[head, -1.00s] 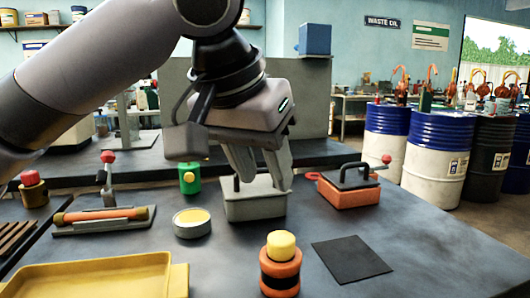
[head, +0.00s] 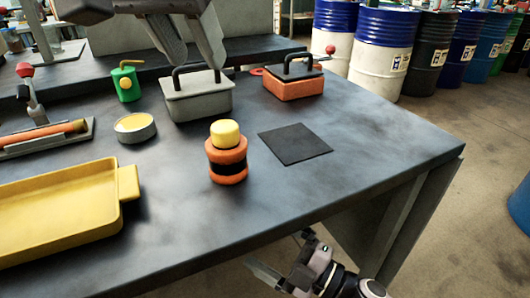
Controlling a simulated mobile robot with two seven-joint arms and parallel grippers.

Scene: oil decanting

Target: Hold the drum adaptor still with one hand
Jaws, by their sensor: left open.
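An orange and black round piece with a yellow cap (head: 226,160), apparently the drum adaptor, stands upright on the dark workbench, with no gripper touching it. My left gripper (head: 199,62) is open at the top edge of the view. Its fingertips are at the height of the black handle of a grey lidded box (head: 198,98), behind and left of the adaptor. I cannot tell whether they touch the handle. My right gripper (head: 279,257) is low at the bottom, in front of the bench edge and below its top. Its fingers look spread and empty.
A flat black mat (head: 294,144) lies bare right of the adaptor. An orange box with a black handle (head: 294,87) is behind the mat. A yellow tray (head: 128,182), a round tin (head: 135,127) and a green can (head: 126,84) are to the left. The bench's right front is clear.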

